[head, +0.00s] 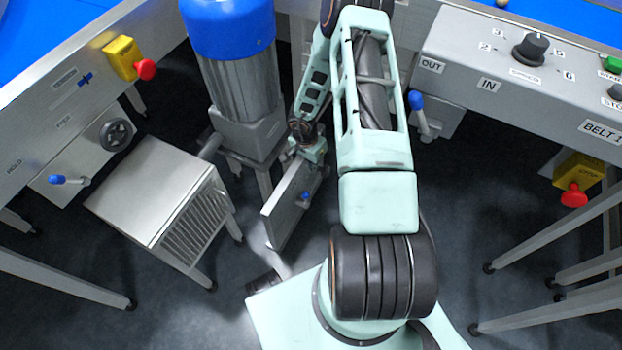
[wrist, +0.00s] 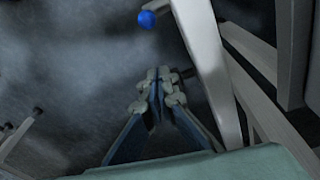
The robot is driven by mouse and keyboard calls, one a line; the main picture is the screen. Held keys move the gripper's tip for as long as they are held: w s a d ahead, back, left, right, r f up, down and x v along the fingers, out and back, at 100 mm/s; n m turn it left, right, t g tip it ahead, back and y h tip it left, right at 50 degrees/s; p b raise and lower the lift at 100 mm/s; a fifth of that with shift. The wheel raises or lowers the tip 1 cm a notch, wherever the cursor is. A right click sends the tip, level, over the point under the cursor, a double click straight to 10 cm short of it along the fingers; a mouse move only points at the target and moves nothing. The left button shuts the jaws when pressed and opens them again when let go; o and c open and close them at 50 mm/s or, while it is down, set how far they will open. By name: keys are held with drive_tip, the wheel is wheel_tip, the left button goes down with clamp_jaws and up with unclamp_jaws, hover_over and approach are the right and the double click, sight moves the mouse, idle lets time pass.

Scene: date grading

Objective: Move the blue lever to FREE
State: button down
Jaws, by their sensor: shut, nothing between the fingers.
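A lever with a blue knob (head: 57,179) and a short grey arm is on the left machine's side plate, below the printed words FREE (head: 63,121) and HOLD (head: 14,165). Another blue knob (head: 306,195) is on an upright grey panel near my gripper in the head view. A blue knob (wrist: 147,18) also shows ahead of my fingers in the wrist view, likely the one on that panel. My gripper (wrist: 160,95) is shut and empty, beside a pale panel edge and apart from the knob. Its fingertips are hard to make out in the head view.
A grey vented box (head: 150,195) and a blue-topped motor (head: 235,70) stand left of my arm. A third blue-knobbed lever (head: 416,100) is by the IN/OUT labels. Red stop buttons (head: 145,69) are on both machines. Table legs and the upright panel (head: 285,205) limit room.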

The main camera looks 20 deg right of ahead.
wheel_tip(320, 180, down, 9)
drive_tip(key=s+a+b, duration=0.1)
drive_tip(key=a+b, duration=0.1)
drive_tip(key=b, duration=0.3)
drive_tip(key=shift+s+r+b, duration=0.2)
drive_tip(key=shift+s+b, duration=0.05)
drive_tip(key=shift+b, duration=0.1)
drive_tip(key=shift+a+r, duration=0.1)
